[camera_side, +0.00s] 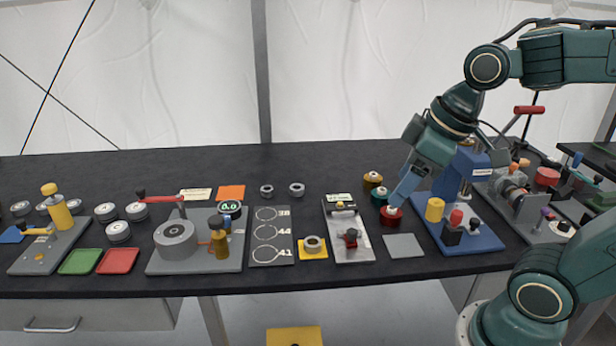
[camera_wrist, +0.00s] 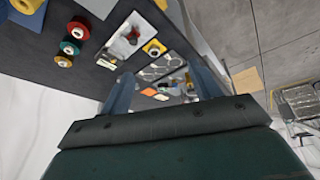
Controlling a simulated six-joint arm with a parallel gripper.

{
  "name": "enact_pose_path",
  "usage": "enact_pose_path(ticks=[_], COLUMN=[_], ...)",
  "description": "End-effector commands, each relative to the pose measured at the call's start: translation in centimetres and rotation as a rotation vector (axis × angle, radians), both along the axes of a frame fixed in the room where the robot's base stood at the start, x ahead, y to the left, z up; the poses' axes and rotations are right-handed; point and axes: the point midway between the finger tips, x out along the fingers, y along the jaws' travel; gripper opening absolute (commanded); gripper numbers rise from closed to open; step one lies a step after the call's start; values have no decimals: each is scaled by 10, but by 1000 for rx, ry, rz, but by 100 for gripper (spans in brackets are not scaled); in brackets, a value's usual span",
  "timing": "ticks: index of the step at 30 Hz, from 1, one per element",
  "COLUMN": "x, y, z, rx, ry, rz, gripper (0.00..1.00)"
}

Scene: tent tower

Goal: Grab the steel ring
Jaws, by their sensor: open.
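A steel-coloured ring (camera_side: 313,243) lies on a yellow square pad (camera_side: 304,255) in the front middle of the table. The pad also shows in the wrist view (camera_wrist: 161,46), with the ring small on it. Two more grey rings, a darker one (camera_side: 266,191) and a lighter one (camera_side: 297,188), stand on the black table further back. I cannot tell which ring is meant. My gripper (camera_side: 396,200) is tilted down above the red spool (camera_side: 391,216), right of all the rings. In the wrist view its two fingers (camera_wrist: 163,88) are spread, with nothing held between them.
A dark board with circles (camera_side: 271,259) is left of the yellow pad. A light grey fixture plate (camera_side: 362,250) stands between pad and gripper. Green (camera_side: 379,195) and ochre (camera_side: 372,180) spools and a blue press station (camera_side: 470,240) are near my gripper. A bare grey square (camera_side: 403,246) lies in front.

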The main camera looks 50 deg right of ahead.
Motion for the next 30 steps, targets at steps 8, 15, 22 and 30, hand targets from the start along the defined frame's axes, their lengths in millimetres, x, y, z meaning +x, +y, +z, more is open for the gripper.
enact_pose_path(ticks=[8,15,22,30], x=[50,90,125,155], y=[-7,-17,-32,-49], z=[-13,-32,-58,-89], rx=[-24,-20,2,33], ry=[60,84,88,64], rz=[221,413,591,762], gripper=[63,63,63,63])
